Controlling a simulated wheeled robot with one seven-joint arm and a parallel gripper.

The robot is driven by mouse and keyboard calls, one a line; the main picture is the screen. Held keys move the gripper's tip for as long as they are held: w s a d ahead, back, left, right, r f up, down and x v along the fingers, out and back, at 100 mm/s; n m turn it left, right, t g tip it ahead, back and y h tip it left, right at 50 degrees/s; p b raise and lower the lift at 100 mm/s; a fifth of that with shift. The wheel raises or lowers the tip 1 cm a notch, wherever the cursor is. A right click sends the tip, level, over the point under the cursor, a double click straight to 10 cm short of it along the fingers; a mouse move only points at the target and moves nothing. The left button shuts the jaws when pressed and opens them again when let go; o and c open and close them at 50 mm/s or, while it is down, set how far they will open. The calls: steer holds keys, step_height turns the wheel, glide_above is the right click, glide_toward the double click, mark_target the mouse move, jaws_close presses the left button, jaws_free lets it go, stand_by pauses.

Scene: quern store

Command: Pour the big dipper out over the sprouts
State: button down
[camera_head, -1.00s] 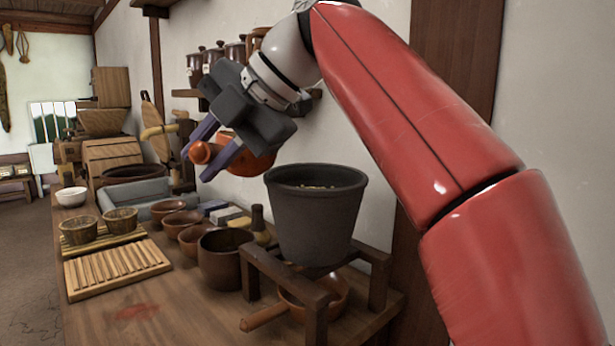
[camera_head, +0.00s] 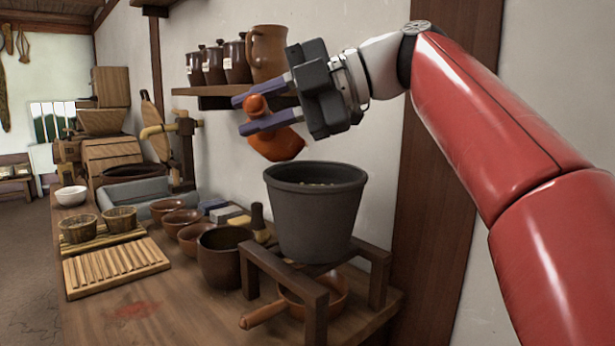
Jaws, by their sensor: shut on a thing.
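My gripper (camera_head: 252,114) is shut on the handle of the orange dipper, which I take to be the big dipper (camera_head: 280,143). The round end of its handle points toward the camera, and its bowl hangs tilted behind and below the fingers. The dipper is above the rim of the dark grey pot (camera_head: 314,222), apart from it, over its left and far side. Small pale bits, seemingly the sprouts (camera_head: 318,184), show inside the pot. The dipper's inside is hidden, and I see no stream falling.
The pot stands on a wooden stand (camera_head: 314,302), with a brown handled pan (camera_head: 326,289) below. Brown bowls (camera_head: 182,217), a brown pot (camera_head: 220,262) and a slatted rack (camera_head: 117,267) are to the left. A wall shelf (camera_head: 215,92) with jars is close behind my gripper.

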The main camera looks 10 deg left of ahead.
steer(key=shift+w+d+y, duration=0.1)
steer(key=shift+d+y, duration=0.1)
steer(key=shift+y, duration=0.1)
steer(key=shift+w+d+f+y+b, duration=0.2)
steer(key=shift+d+y+b, duration=0.25)
steer(key=shift+b, duration=0.35)
steer(key=shift+w+r+m+y, duration=0.1)
steer(key=shift+r+m+y, duration=0.05)
steer(key=shift+m+y, duration=0.15)
steer(key=shift+w+d+r+g+y+b, duration=0.1)
steer(key=shift+w+d+g+y+b, duration=0.15)
steer(key=shift+d, duration=0.35)
steer(key=shift+w+d+g+y+b, duration=0.15)
steer(key=shift+w+d+y+b, duration=0.2)
steer(key=shift+d, duration=0.35)
steer(key=shift+w+d+r+y, duration=0.2)
steer(key=shift+d+r+y, duration=0.05)
steer(key=shift+d, duration=0.15)
steer(key=shift+w+d+r+m, duration=0.1)
steer(key=shift+m, duration=0.2)
